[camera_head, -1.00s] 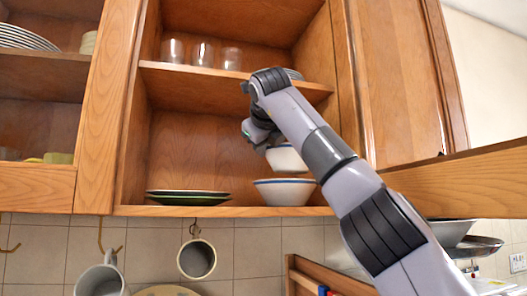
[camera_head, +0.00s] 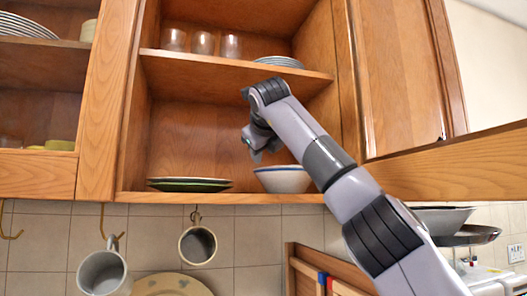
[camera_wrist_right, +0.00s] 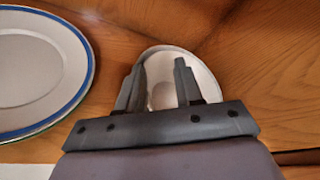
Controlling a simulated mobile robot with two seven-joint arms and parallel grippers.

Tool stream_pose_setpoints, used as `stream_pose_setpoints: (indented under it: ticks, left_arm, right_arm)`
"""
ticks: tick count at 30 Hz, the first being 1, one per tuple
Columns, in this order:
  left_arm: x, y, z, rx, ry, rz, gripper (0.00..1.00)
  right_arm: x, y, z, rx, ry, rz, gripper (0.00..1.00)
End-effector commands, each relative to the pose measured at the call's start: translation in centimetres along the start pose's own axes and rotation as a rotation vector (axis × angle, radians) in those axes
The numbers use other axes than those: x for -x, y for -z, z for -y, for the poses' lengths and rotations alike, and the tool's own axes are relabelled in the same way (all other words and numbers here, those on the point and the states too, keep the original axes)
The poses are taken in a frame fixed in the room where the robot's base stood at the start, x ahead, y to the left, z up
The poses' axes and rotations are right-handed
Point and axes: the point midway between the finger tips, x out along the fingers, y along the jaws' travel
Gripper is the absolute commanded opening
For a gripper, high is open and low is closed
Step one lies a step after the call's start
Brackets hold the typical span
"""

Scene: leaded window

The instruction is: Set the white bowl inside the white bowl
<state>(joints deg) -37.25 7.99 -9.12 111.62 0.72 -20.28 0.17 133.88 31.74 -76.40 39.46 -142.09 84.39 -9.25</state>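A white bowl with a blue rim band (camera_head: 283,181) stands upright on the cabinet's lower shelf, right of the plates. A second bowl cannot be made out separately in the head view; whether it sits inside is hidden. My right gripper (camera_head: 263,153) is just above and left of the bowl's rim. In the right wrist view its fingers (camera_wrist_right: 158,86) are apart, and a white bowl (camera_wrist_right: 204,80) shows beyond and between them. Nothing is clearly clamped; contact with the rim cannot be told. My left gripper is out of view.
Stacked plates (camera_head: 188,185) lie left of the bowl; a blue-rimmed plate (camera_wrist_right: 35,70) shows in the wrist view. Glasses (camera_head: 203,43) and plates (camera_head: 279,62) stand on the upper shelf. An open door (camera_head: 460,165) crosses the right side.

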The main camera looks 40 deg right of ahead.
Motion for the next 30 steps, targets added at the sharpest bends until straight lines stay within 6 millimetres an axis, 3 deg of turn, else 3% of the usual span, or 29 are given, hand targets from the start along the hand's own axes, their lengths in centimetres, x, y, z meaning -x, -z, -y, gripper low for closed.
stream_pose_setpoints:
  ticks: [10,24,30]
  left_arm:
    - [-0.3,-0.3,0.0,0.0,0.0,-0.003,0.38]
    - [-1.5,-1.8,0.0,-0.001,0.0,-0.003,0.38]
    - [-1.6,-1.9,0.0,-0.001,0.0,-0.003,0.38]
  right_arm:
    - [1.2,0.0,-0.1,0.0,0.001,0.003,0.35]
    - [10.3,0.0,0.0,0.0,0.001,0.002,0.35]
    - [11.9,0.0,0.0,0.0,0.0,0.0,0.35]
